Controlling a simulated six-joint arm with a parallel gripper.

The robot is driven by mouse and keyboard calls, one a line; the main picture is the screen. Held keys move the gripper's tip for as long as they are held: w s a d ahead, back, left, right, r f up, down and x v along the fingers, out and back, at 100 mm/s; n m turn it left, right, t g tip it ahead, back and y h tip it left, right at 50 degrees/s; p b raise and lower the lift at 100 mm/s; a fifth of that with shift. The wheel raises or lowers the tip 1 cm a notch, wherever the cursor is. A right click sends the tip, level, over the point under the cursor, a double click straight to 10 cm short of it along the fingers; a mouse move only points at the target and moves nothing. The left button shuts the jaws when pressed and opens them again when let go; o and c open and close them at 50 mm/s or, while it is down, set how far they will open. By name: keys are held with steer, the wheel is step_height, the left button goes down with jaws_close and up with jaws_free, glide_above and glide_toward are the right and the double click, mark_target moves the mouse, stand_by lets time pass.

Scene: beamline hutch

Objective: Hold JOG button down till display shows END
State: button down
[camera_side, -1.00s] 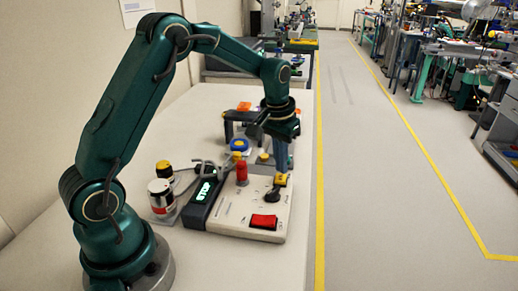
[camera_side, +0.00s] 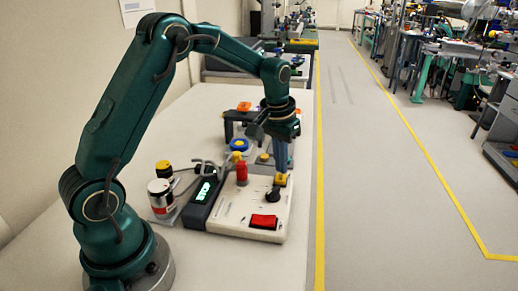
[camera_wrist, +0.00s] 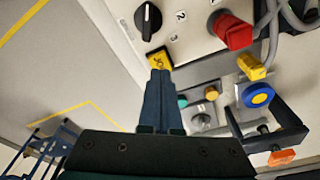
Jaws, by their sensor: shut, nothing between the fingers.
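The yellow JOG button (camera_side: 281,181) is at the far right corner of the pale control box (camera_side: 232,222). In the wrist view the JOG button (camera_wrist: 159,61) shows dark lettering, with the fingertips at its near edge. My gripper (camera_side: 281,172) is shut, points straight down and its tips meet the button's top. In the wrist view my gripper (camera_wrist: 159,75) has both fingers together with nothing between them. How far the button is pressed cannot be told. The dark display (camera_side: 203,192) at the box's left end shows short green characters, perhaps three, too blurred to read surely.
A black knob (camera_side: 272,196), red rocker switch (camera_side: 264,221) and red knob (camera_side: 242,172) are on the box near the button. Behind are a blue-topped button (camera_side: 239,145) and a dark bracket (camera_side: 229,128). The table's front left is clear.

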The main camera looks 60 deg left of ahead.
mark_target(281, 178)
steer(key=shift+f, duration=0.95)
stand_by(2.5)
steer(key=shift+r, duration=3.55)
